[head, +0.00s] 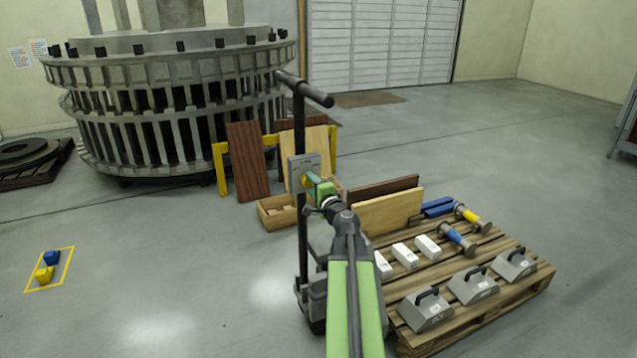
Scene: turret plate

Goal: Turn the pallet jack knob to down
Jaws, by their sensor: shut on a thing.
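The pallet jack has a dark upright column and a T-shaped handle (305,91), with its base (312,298) on the floor. A grey plate (298,162) is mounted on the column. My gripper (311,181), at the end of my green arm, is at the plate and shut on the knob. The gripper hides most of the knob, and I cannot tell which way it points. Any markings on the plate are too small to read.
A wooden pallet (508,298) at right holds grey handled weights, white blocks and blue-and-yellow spools. Boards (247,160) lean on a yellow rail behind the jack. A large round turret structure (175,100) stands at back left. The floor at left is mostly clear.

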